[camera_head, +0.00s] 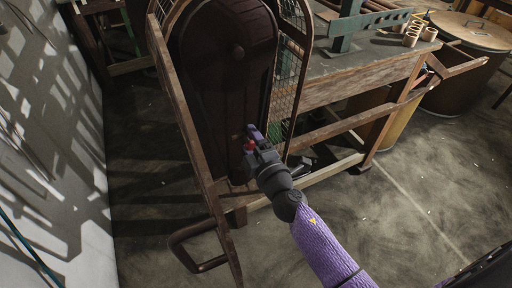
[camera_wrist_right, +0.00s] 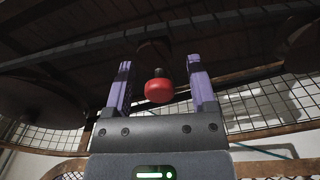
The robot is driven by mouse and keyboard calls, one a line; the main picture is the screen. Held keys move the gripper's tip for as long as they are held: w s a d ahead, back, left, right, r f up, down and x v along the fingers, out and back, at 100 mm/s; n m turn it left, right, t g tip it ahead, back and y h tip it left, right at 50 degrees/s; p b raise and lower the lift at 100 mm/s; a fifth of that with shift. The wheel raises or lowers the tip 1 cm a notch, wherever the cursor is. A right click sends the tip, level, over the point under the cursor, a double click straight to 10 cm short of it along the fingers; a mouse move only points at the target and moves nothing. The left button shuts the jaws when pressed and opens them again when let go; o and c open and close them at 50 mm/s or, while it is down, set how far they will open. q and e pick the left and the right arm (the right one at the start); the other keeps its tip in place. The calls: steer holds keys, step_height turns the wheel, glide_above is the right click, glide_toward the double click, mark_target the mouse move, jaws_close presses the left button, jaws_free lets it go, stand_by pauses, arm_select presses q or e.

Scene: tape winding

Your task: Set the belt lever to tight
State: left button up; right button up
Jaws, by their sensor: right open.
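The belt lever shows as a red knob (camera_wrist_right: 159,91) on a short dark stem in the right wrist view. In the head view the red knob (camera_head: 249,146) is small and partly hidden at the lower part of the dark belt housing (camera_head: 222,70). My right gripper (camera_head: 254,138) is at the knob. In the right wrist view, the two purple fingers of my right gripper (camera_wrist_right: 159,65) are open on either side of the knob, with gaps on both sides. I cannot tell whether the lever is at tight. My left gripper is not in view.
A rusty frame with wire mesh (camera_head: 290,60) surrounds the housing, close to my right gripper. A wooden workbench (camera_head: 345,80) stands to the right, with rolls (camera_head: 412,38) on it. A round bin (camera_head: 460,85) is at the far right. The floor (camera_head: 440,190) at the right is mostly clear.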

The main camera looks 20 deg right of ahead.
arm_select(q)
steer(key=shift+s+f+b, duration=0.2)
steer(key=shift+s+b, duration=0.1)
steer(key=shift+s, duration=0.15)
arm_select(e)
steer(key=s, duration=0.9)
steer(key=shift+s+d, duration=0.15)
steer(key=shift+s, duration=0.1)
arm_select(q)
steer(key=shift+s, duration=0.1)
